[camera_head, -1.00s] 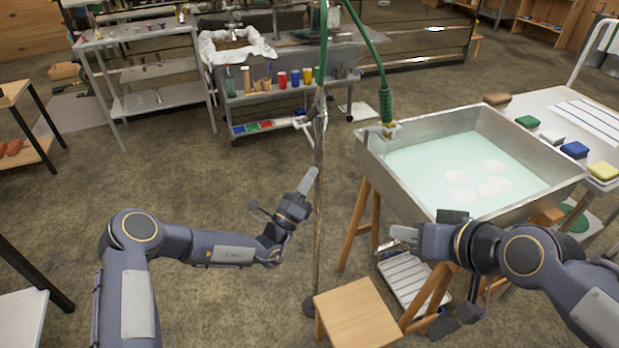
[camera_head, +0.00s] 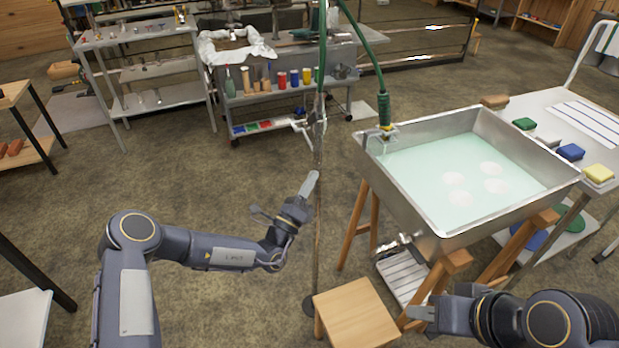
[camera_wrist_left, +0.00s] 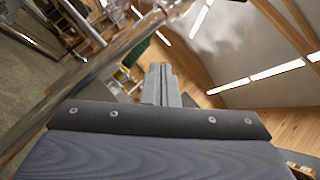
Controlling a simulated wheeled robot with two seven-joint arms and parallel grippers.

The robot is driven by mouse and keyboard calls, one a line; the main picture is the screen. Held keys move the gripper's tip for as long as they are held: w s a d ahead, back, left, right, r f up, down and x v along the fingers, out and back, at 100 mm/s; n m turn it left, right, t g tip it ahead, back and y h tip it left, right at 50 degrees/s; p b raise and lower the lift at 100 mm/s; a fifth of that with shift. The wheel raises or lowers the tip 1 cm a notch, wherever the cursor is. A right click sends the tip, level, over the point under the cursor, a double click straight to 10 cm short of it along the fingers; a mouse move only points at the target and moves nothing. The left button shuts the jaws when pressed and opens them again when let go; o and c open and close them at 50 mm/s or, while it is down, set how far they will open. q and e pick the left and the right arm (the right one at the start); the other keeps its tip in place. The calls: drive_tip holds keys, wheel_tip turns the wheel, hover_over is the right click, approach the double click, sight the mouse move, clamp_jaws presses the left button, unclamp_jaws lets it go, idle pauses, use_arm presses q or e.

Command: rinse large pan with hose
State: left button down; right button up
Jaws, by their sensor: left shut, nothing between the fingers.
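The large pan (camera_head: 440,222) is a metal basin on wooden trestles at the right. It holds pale green liquid with several whitish foam patches. The green hose (camera_head: 368,58) comes down from above and ends in a green nozzle (camera_head: 384,108) at the pan's back left corner. My left gripper (camera_head: 309,186) is shut and empty, left of the pan and apart from it, beside a thin upright pole. Its closed fingers also show in the left wrist view (camera_wrist_left: 163,85). My right gripper (camera_head: 420,313) is below the pan's front, near the stool; its finger gap is unclear.
A wooden stool (camera_head: 356,312) stands below the pan's front left. A white side table (camera_head: 550,108) with sponges or blocks stands right of the pan. The thin pole (camera_head: 318,240) rises beside my left gripper. A metal cart (camera_head: 290,100) is behind; floor between is open.

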use_arm(q)
drive_tip(key=s+r+n+y+p, duration=0.1)
drive_tip(key=p, duration=0.1)
drive_tip(key=s+n+y+p, duration=0.1)
drive_tip(key=n+p, duration=0.1)
drive_tip(key=p, duration=0.1)
drive_tip(key=shift+d+r, duration=0.3)
drive_tip(key=shift+r, duration=0.1)
idle(1.4)
